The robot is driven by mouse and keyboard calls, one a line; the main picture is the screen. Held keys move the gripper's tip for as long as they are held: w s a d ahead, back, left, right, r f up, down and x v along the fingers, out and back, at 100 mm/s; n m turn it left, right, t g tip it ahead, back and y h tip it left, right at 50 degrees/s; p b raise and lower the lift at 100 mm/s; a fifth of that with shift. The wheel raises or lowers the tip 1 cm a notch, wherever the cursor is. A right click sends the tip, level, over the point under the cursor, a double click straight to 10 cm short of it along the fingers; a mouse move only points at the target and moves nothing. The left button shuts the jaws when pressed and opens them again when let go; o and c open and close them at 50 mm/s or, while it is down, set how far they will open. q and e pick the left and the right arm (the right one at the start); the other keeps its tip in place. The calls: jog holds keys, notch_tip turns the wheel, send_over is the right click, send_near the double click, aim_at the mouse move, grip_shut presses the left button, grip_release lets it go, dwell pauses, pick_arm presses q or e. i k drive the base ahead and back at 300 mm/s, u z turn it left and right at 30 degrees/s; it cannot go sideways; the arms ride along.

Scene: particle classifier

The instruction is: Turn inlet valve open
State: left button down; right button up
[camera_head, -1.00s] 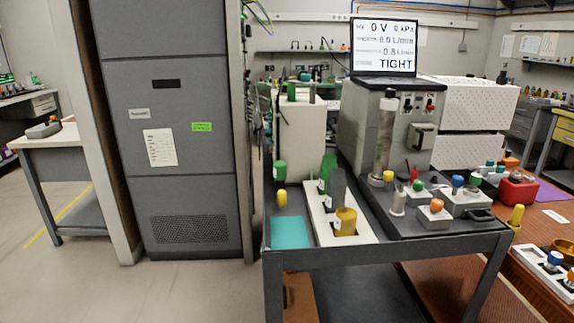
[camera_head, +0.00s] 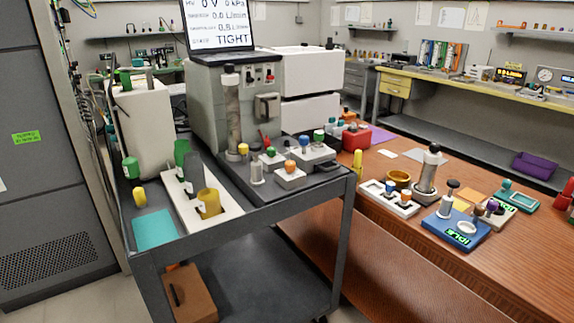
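A grey classifier unit (camera_head: 213,105) stands on a dark cart, with a glass column (camera_head: 232,112) at its front. A screen (camera_head: 217,27) on top reads 0 V, 0 kPa, 0.0 L/min and TIGHT. In front of the column are a green knob (camera_head: 270,152), an orange knob (camera_head: 290,164), a blue knob (camera_head: 304,141) and a small red lever (camera_head: 265,138). I cannot tell which of these is the inlet valve, or how far it is turned. Neither of my grippers shows in the view.
The cart (camera_head: 250,207) also bears a white tray (camera_head: 188,206) with green, grey and yellow pieces, and a teal mat (camera_head: 154,229). A wooden bench (camera_head: 420,261) with a blue scale (camera_head: 456,229) stands to the right. A grey cabinet (camera_head: 40,180) stands left.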

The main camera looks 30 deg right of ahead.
aim_at(271, 151)
jog(key=k, duration=0.5)
jog(key=z, duration=1.65)
jog(key=i, duration=1.25)
jog(key=u, duration=0.55)
